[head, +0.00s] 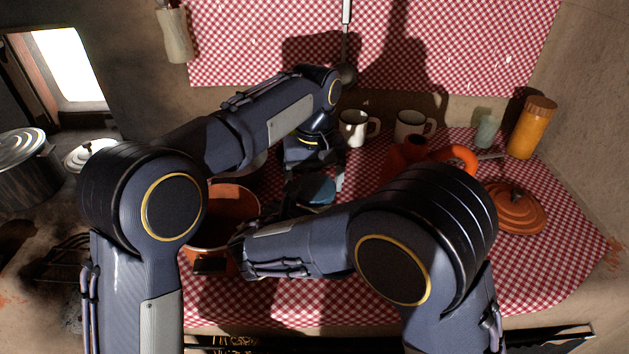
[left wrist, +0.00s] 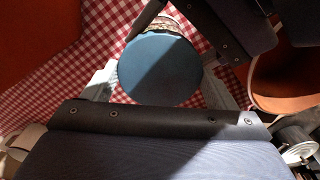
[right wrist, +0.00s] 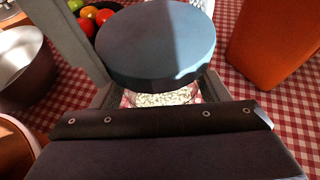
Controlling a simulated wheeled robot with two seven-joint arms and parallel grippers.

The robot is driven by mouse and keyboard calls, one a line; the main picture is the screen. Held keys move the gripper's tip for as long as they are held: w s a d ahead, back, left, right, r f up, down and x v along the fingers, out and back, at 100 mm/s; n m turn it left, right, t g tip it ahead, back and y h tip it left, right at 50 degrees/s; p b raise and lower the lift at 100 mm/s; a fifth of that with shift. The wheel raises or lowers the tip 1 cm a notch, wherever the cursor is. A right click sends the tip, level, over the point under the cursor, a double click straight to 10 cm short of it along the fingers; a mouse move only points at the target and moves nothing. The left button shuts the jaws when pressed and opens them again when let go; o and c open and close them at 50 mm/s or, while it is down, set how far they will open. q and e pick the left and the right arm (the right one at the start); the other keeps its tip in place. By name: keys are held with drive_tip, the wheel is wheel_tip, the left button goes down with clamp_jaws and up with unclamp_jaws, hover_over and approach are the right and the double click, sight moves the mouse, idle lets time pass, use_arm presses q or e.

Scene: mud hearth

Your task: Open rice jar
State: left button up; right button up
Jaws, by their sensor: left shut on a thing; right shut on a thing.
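The rice jar has a round blue lid (head: 316,190); in the head view the arms hide most of its body. My left gripper (head: 313,178) reaches down from above, and the left wrist view shows its fingers on either side of the lid (left wrist: 160,70). The right wrist view shows the lid (right wrist: 157,42) over the clear jar body (right wrist: 165,97) with pale rice inside. My right gripper (right wrist: 160,92) is shut on the jar body below the lid. I cannot tell whether the lid still sits on the rim.
An orange pot (head: 232,200) stands left of the jar. Two mugs (head: 354,128) (head: 410,125), a green cup (head: 486,130) and an orange jar (head: 532,128) stand behind. An orange lid (head: 515,208) lies at right. The checked cloth (head: 545,255) is clear at front right.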

use_arm(q)
drive_tip(key=n, duration=0.6)
drive_tip(key=o, duration=1)
drive_tip(key=shift+o, duration=0.3)
drive_tip(key=shift+s, duration=0.1)
use_arm(e)
drive_tip(key=shift+w+d, duration=0.1)
drive_tip(key=shift+d, duration=0.05)
use_arm(q)
drive_tip(key=shift+r, duration=0.1)
